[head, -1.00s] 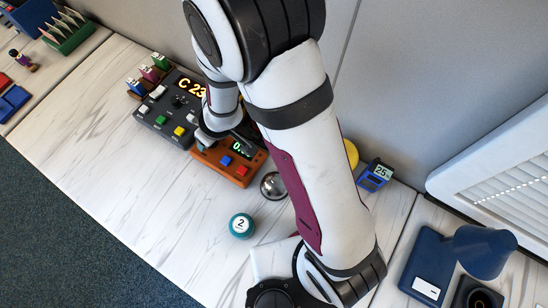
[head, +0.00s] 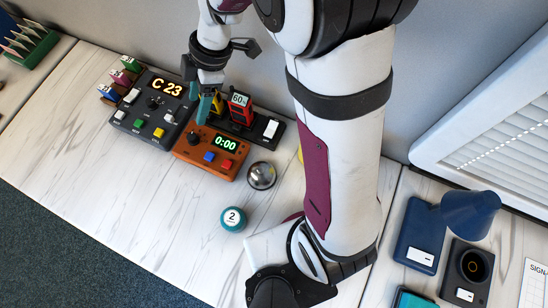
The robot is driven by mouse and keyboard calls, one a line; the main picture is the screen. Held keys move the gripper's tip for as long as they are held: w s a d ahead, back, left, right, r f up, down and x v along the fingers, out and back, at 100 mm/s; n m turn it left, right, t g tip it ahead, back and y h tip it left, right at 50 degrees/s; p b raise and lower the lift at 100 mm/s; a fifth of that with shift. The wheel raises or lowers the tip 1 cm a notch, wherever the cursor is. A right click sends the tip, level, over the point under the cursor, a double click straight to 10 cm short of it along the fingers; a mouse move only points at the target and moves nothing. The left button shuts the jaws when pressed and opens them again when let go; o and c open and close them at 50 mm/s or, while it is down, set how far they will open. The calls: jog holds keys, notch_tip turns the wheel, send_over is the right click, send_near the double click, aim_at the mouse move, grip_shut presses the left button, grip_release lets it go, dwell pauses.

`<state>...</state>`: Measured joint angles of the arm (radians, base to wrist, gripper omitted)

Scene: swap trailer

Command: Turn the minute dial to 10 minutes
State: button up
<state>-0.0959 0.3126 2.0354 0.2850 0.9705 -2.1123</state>
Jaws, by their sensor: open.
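The orange timer box (head: 232,166) stands on the worktop in the head view. Its green display (head: 225,143) reads 0:00. A dark round dial (head: 193,138) sits on its left part, with a blue button (head: 209,157) and a red button (head: 228,164) in front. My gripper (head: 206,108) points down with teal fingers just behind and above the dial. It is open and nothing shows between the fingers. I cannot tell whether a fingertip touches the dial. The dial's pointer is too small to read.
A dark panel (head: 142,131) showing C 23 stands close on the left. A black base (head: 257,136) with a red 60 device (head: 240,107) and a white switch (head: 271,128) is behind right. A metal dome (head: 262,175) and a teal 2 ball (head: 233,219) are in front right. The front-left worktop is clear.

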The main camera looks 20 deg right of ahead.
jog(key=v, duration=0.5)
jog(key=s+d+r+m+h, duration=0.1)
jog(key=s+d+m, duration=0.2)
jog(key=s+m, duration=0.7)
jog(key=s+d+r+m+h, duration=0.1)
jog(key=s+d+m, duration=0.2)
jog(key=s+m, duration=0.8)
jog(key=shift+d+m+h, duration=0.2)
jog(key=shift+m+h, duration=0.2)
jog(key=shift+m, duration=0.7)
